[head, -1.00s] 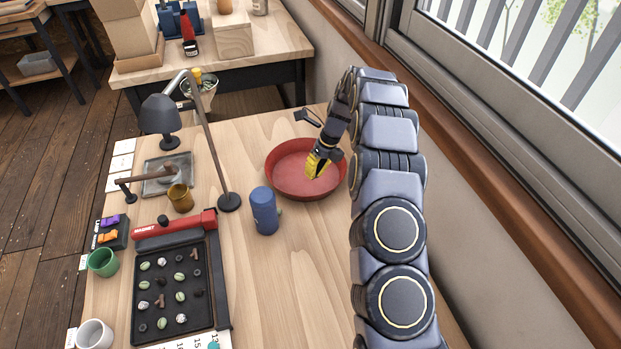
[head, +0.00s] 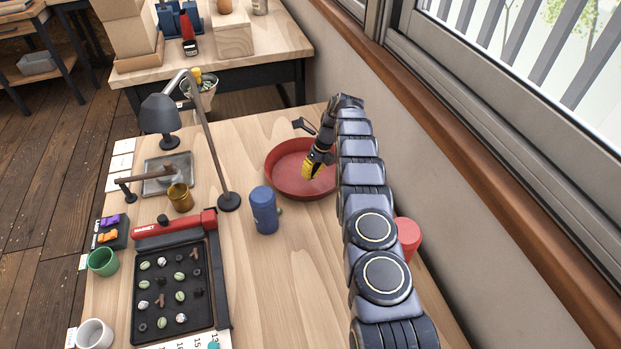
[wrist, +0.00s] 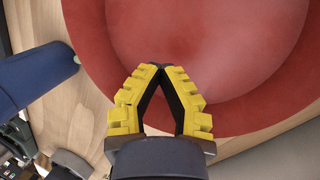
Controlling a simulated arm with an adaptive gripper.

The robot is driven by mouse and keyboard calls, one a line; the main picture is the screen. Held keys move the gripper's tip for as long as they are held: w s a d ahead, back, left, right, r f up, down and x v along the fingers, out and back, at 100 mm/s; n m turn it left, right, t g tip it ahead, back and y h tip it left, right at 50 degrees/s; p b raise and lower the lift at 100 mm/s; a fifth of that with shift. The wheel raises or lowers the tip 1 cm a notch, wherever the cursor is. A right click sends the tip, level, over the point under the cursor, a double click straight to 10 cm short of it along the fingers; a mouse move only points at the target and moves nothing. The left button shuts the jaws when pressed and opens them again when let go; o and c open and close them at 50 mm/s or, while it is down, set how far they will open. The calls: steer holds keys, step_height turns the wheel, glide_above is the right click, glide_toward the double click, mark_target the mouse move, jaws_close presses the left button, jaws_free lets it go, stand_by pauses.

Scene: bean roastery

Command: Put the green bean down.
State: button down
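My gripper (head: 309,178) is over the red bowl (head: 277,181), pointing down into it. In the wrist view my gripper's yellow-backed fingers (wrist: 161,68) slant together and meet at the tips, above the red bowl (wrist: 227,113). No bean shows between them, though a very small one could be hidden. Several green beans (head: 180,296) lie among dark and pale pieces on the black tray (head: 205,328). A small green spot (head: 280,211) shows beside the blue canister (head: 263,212); it also shows in the wrist view (wrist: 76,60), and I cannot tell what it is.
A lamp post (head: 213,150) stands left of the bowl. A brass cup (head: 180,197), a green cup (head: 103,262) and a white cup (head: 95,334) stand at the left. A red cylinder (head: 408,237) is beside my arm near the wall. The table's front middle is clear.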

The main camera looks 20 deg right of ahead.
steer(key=shift+f, duration=1.05)
